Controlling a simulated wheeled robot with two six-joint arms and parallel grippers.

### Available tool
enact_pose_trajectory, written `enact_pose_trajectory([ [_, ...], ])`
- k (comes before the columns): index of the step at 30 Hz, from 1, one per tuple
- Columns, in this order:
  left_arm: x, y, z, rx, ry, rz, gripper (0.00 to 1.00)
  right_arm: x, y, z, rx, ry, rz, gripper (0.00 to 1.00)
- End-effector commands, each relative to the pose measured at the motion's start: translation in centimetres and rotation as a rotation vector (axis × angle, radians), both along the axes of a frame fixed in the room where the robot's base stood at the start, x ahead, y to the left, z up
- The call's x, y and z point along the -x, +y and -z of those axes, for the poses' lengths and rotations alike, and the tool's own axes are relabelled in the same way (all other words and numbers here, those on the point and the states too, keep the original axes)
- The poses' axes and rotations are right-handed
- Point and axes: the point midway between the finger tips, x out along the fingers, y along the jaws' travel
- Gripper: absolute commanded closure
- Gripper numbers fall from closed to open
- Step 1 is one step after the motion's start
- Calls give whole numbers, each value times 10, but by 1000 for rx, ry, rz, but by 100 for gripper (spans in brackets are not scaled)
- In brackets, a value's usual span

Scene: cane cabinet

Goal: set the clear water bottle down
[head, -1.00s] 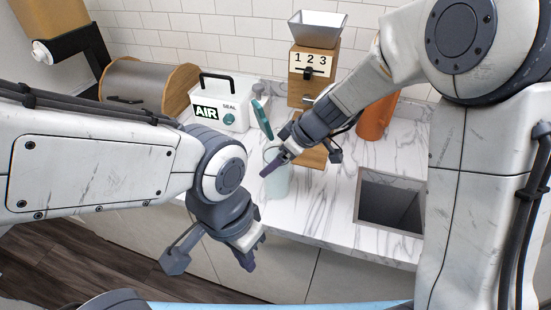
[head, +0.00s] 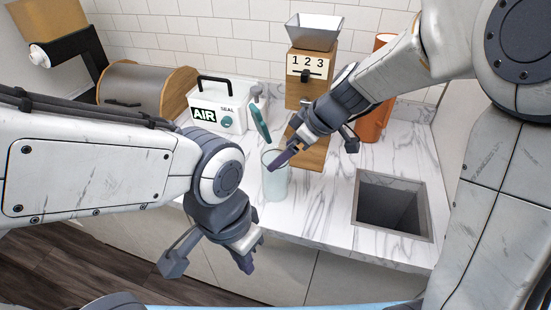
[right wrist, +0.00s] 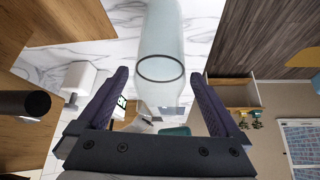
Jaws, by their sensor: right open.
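The clear water bottle (head: 275,182) is a pale, see-through blue-green cylinder. It stands upright on the marble counter (head: 318,217), near its front edge. In the right wrist view the bottle (right wrist: 163,35) shows with its round rim close to the fingertips. My right gripper (head: 316,150) is open at the bottle's top; one purple finger overlaps the rim in the head view. Its fingers (right wrist: 158,78) are spread on either side of the rim, with gaps visible. My left gripper (head: 208,262) is open and empty in front of the counter, lower left of the bottle.
A teal-handled fixture (head: 260,118) stands just behind the bottle. A square sink opening (head: 392,208) lies to the right.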

Motion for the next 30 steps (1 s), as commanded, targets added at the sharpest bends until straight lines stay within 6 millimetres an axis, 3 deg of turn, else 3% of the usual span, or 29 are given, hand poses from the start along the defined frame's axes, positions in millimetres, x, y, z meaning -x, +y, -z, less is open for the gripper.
enact_pose_trajectory([
  [3,0,0,1,0,0,0,100,6,-13,-23,0,-6,2,0],
  [9,0,0,2,0,0,0,100,14,-27,-47,0,-4,1,0],
  [16,0,0,2,0,0,0,100,19,-30,-54,1,5,1,0],
  [18,0,0,2,0,0,0,100,28,-24,-52,6,30,4,0],
  [20,0,0,2,0,0,0,100,45,-15,-46,17,74,15,0],
  [25,0,0,2,0,0,0,100,128,8,-22,110,261,102,0],
  [30,0,0,2,0,0,0,100,203,2,3,245,374,240,0],
])
